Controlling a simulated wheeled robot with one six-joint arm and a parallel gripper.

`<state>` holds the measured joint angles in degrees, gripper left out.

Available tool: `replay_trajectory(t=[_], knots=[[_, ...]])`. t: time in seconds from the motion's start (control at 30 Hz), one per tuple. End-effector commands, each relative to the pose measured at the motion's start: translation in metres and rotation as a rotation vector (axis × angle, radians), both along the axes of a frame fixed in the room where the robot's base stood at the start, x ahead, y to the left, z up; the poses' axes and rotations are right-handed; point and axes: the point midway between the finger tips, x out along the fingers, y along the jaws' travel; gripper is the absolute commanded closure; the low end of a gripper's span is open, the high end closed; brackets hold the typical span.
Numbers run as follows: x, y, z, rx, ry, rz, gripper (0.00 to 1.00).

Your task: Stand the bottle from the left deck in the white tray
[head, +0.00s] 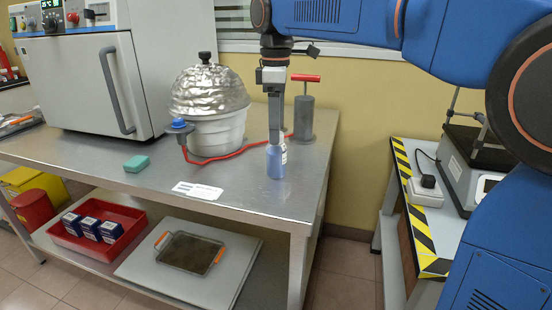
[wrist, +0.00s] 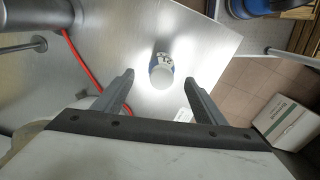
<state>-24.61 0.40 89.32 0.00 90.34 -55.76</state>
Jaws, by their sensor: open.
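The blue bottle (head: 276,163) stands upright near the right end of the steel bench, with a white label on its side. In the wrist view the bottle (wrist: 161,72) shows its pale top, centred between the fingers with space on both sides. My gripper (head: 275,139) points straight down over the bottle, fingertips about at its top. In the wrist view my gripper (wrist: 160,78) is open and empty. I cannot pick out a white tray for certain in either view.
A grey cylinder with a red handle (head: 304,115) stands close behind the bottle. A red hose (head: 232,155) runs from the foil-domed pot (head: 210,100) towards it. A white card (head: 197,190) and green block (head: 137,163) lie on the bench (head: 235,200). The right table has a striped edge (head: 420,225).

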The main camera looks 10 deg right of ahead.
Motion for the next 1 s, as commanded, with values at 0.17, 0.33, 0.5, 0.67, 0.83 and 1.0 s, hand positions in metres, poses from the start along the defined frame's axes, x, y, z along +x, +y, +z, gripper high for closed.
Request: replay_trajectory(t=[0.17, 0.33, 0.5, 0.67, 0.83, 1.0], knots=[[0.000, 0.000, -0.017, 0.000, 0.000, 0.000, 0.35], [-0.001, 0.000, -0.026, 0.000, 0.000, 0.000, 0.35], [-0.004, -0.002, -0.049, -0.001, 0.001, 0.000, 0.35], [-0.003, -0.001, -0.066, 0.000, 0.000, 0.000, 0.35], [-0.003, -0.001, -0.072, 0.000, 0.000, 0.000, 0.35], [-0.003, -0.001, -0.071, 0.000, -0.001, 0.000, 0.40]])
